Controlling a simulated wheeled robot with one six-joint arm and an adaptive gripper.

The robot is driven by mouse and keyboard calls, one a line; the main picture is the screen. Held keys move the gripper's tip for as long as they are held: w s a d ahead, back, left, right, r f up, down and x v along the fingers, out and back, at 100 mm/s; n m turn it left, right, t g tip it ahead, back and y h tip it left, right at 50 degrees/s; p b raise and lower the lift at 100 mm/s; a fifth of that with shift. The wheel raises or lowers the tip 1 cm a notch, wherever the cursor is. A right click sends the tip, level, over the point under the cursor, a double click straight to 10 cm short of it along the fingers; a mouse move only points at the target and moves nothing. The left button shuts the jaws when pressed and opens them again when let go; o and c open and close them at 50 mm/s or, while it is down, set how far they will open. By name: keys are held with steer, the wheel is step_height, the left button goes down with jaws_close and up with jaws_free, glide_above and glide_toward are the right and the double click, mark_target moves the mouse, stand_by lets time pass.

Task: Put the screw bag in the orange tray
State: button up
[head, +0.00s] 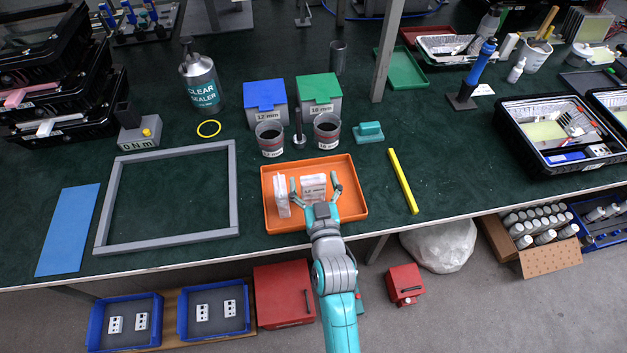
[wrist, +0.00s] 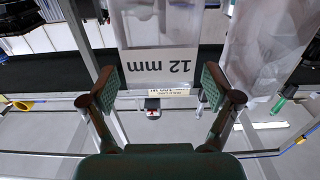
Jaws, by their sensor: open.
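The orange tray (head: 350,217) is on the green bench near its front edge. A clear bag with a white label (head: 313,187) is within the tray's outline, between my fingers. In the wrist view, a label reading "12 mm" upside down shows on this bag (wrist: 155,65). A second pale clear bag (head: 281,195) is in the tray's left part; a clear bag also shows at the right in the wrist view (wrist: 262,50). My gripper (head: 315,184) is open over the tray, a finger on each side of the labelled bag. I cannot tell whether the fingers touch it.
Behind the tray are two dark-filled cups (head: 270,139) (head: 327,132), a blue-lidded box (head: 266,97) and a green-lidded box (head: 319,95). A grey frame (head: 233,190) lies left, a yellow bar (head: 403,181) right. A metal post (head: 386,55) rises behind.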

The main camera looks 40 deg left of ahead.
steer(key=v, duration=1.2)
steer(key=shift+f, duration=0.15)
steer(key=s+d+f+m+t+h, duration=0.1)
steer(key=s+d+f+m+h, duration=0.1)
steer(key=d, duration=0.6)
steer(key=s+d+f+m+t+h, duration=0.1)
steer(key=s+d+h, duration=0.1)
steer(key=d, duration=0.6)
steer(key=s+d+f+m+t+h, duration=0.1)
steer(key=s+d+f+m+h, duration=0.15)
steer(key=d, duration=0.55)
steer(key=s+d+r+m+h, duration=0.2)
steer(key=s+d+r+h, duration=0.1)
steer(key=s+d, duration=0.3)
steer(key=s+d+r+m+h, duration=0.2)
steer(key=s+d+r+h, duration=0.1)
steer(key=s+d, duration=0.4)
steer(key=s+h, duration=0.1)
steer(key=s, duration=0.2)
steer(key=shift+s+r, duration=0.2)
steer(key=shift+r, duration=0.15)
steer(key=shift+d+m, duration=0.1)
steer(key=shift+m, duration=0.15)
